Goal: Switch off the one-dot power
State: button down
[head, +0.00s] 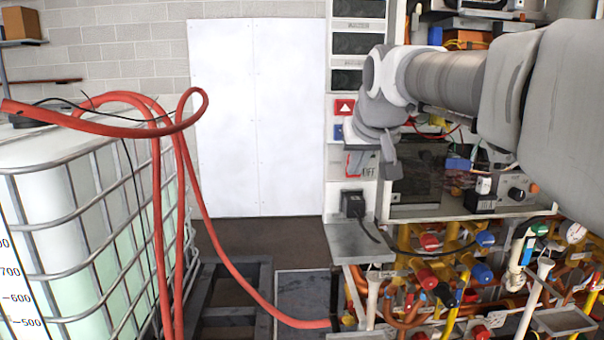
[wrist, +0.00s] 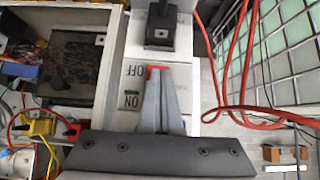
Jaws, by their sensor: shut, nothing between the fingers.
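A white power panel (wrist: 132,80) carries OFF and ON lettering, upside down in the wrist view. A red switch part (wrist: 156,68) shows at the tips of my gripper (wrist: 157,73), whose fingers are together and empty and hide most of the switch. I cannot tell whether the fingertips touch it. No dot marking can be made out in either view, and the switch position is hidden.
A black plug (head: 353,204) with a cable sits below the panel; it also shows in the wrist view (wrist: 160,36). Coloured pipes and valves (head: 430,275) crowd the lower right. A caged white tank (head: 90,220) and red hose (head: 225,262) stand at left.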

jog(key=shift+w+r, duration=0.1)
jog(key=shift+r, duration=0.05)
jog(key=shift+r+p, duration=0.8)
jog(key=shift+r, duration=0.25)
